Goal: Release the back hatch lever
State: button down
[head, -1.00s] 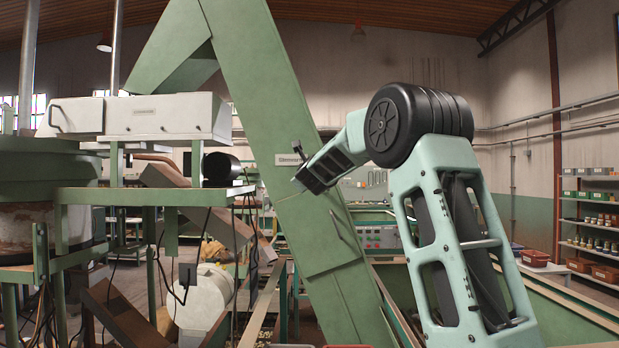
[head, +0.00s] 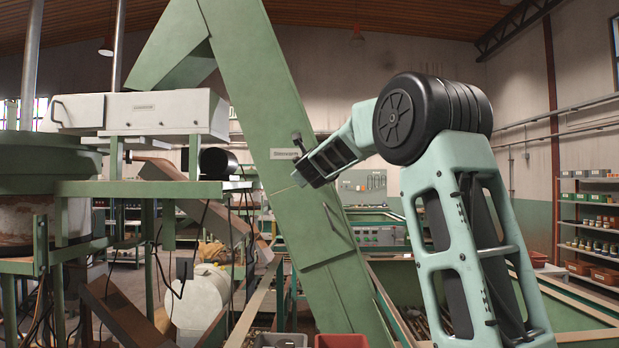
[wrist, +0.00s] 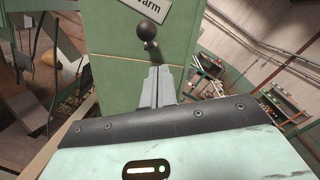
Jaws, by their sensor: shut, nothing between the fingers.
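The lever shows in the wrist view as a dark ball knob (wrist: 148,30) with a second dark rounded part just below it. It stands out from a green panel, beside a white sign. My gripper (wrist: 155,70) has its two grey fingers together with nothing between them. Their tips are just below the lower dark part in the picture; I cannot tell whether they touch it. In the head view my gripper (head: 299,178) is in front of the sloping green chute (head: 262,110).
A bar handle (head: 341,226) is on a panel lower on the chute. A white box-shaped unit (head: 150,112) and green framework stand left. A red bin (head: 341,341) and a grey bin (head: 281,340) are at the bottom. Shelves (head: 590,222) stand far right.

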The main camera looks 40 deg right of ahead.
jog(key=s+a+r, duration=0.1)
jog(key=s+a, duration=0.3)
jog(key=shift+a+r+b, duration=0.35)
jog(key=shift+s, duration=0.1)
